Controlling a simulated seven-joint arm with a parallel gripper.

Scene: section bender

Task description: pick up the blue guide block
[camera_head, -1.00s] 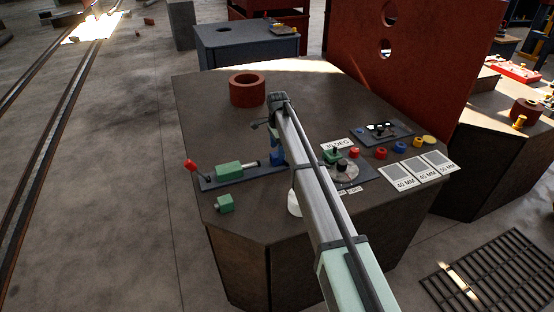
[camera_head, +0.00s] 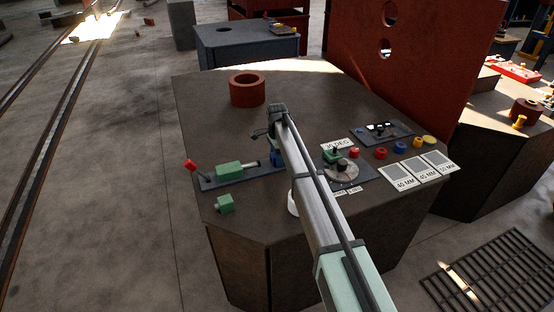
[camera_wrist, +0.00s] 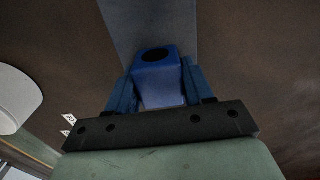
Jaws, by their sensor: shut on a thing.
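The blue guide block (camera_wrist: 160,80) shows in the wrist view between my two fingers, with a round dark hole in its top. My gripper (camera_wrist: 160,92) is shut on it, a blue finger against each side. Beyond the block is a grey plate strip (camera_wrist: 150,22). In the head view, my gripper (camera_head: 276,158) is at the right end of the dark base plate (camera_head: 215,182) that carries a green block and a rod. My arm mostly hides the guide block there. I cannot tell whether the block touches the plate.
A green clamp block (camera_head: 229,170) and a red-tipped lever (camera_head: 190,165) are left of my gripper. A loose green block (camera_head: 225,204) lies in front. A red ring (camera_head: 247,91) stands behind. A dial panel (camera_head: 345,172) and several coloured rings are on the right.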

